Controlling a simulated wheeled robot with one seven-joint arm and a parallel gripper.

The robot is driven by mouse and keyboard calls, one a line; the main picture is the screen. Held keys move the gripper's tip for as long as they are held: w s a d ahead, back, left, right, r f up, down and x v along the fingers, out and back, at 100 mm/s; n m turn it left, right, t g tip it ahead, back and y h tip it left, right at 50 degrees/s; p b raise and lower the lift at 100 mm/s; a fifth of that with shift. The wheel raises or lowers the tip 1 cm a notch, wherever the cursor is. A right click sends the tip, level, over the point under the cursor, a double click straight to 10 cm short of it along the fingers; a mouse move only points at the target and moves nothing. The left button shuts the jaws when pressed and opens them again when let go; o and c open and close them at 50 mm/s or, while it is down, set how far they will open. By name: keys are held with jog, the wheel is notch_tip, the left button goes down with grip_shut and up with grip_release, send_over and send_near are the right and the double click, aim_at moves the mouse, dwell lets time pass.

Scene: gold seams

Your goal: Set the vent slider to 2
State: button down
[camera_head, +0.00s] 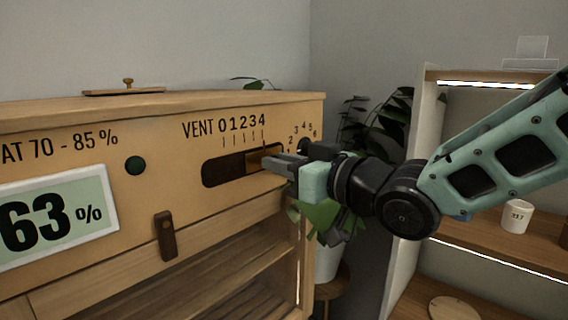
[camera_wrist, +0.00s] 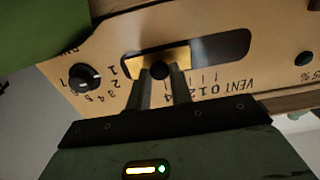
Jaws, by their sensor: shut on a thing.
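The vent slider is a brass plate (camera_head: 253,161) in a dark slot (camera_head: 222,172) under the label "VENT 0 1 2 3 4" (camera_head: 228,126). The plate sits at the right end of the slot, around the 4 mark; the left part of the slot is empty. In the wrist view, turned upside down, the brass plate (camera_wrist: 138,65) carries a dark round knob (camera_wrist: 160,70). My gripper (camera_head: 272,161) is shut on this knob, one finger on each side, as the wrist view (camera_wrist: 160,80) shows. In the head view the fingers hide the knob.
A black dial (camera_wrist: 84,77) numbered to 6 is close beside the slot. Leaves (camera_head: 325,218) hang below my gripper; a shelf with a mug (camera_head: 516,216) stands right.

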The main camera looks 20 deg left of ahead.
aim_at(248, 163)
jog(key=s+b, duration=0.1)
jog(key=s+a+b, duration=0.1)
jog(key=s, duration=0.1)
jog(key=shift+s+a+f, duration=0.1)
jog(key=shift+s+a, duration=0.15)
jog(key=shift+s, duration=0.15)
jog(key=c, duration=1.3)
grip_release()
jog(key=b+v, duration=0.3)
jog(key=v, duration=1.4)
jog(key=shift+d+b, duration=0.25)
jog(key=shift+b, duration=0.05)
